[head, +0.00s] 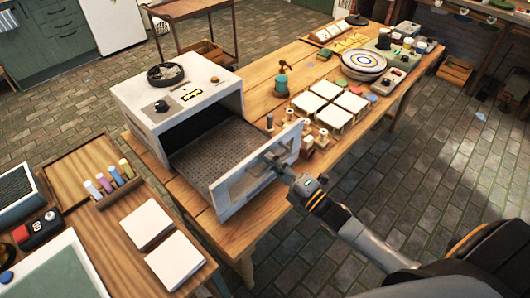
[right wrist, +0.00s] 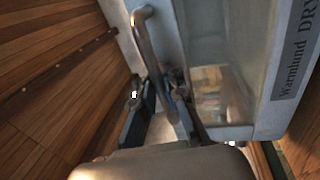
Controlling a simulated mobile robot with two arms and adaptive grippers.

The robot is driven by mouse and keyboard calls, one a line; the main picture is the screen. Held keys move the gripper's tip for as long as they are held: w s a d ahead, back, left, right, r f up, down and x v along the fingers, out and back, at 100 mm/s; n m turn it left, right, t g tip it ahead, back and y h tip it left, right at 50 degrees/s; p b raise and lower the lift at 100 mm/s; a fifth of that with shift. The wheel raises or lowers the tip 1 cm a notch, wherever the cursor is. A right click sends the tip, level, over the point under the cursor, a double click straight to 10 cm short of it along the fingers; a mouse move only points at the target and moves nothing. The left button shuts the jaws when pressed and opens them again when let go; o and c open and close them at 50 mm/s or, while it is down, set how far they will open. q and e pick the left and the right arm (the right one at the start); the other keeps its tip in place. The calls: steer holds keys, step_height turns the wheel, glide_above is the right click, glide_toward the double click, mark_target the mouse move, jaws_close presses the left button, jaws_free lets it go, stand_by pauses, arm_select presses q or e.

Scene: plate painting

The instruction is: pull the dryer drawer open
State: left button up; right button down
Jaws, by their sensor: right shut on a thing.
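The white dryer (head: 180,105) stands on the long wooden table. Its drawer (head: 208,150) is pulled well out, showing a dark perforated floor. The drawer front (head: 238,186) has a window and faces the lower right. My right gripper (head: 277,162) is at the outside of this front, shut on the drawer handle. In the right wrist view, the metal bar handle (right wrist: 146,38) runs down between the fingers of my right gripper (right wrist: 165,108), beside the drawer front (right wrist: 255,60) with its printed label. The fingers partly hide the handle's lower end. My left gripper is not in view.
White tiles (head: 325,89) and small bottles stand on the table just right of the drawer. A dark bowl (head: 165,75) sits on the dryer. A second table (head: 100,225) with white tiles and colored sticks is at lower left. Brick floor lies open at right.

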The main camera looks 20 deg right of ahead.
steer(key=shift+s+d+f, duration=0.1)
steer(key=shift+s, duration=0.25)
steer(key=c, duration=1.4)
jaws_free()
steer(key=shift+w, duration=0.1)
steer(key=v, duration=1.2)
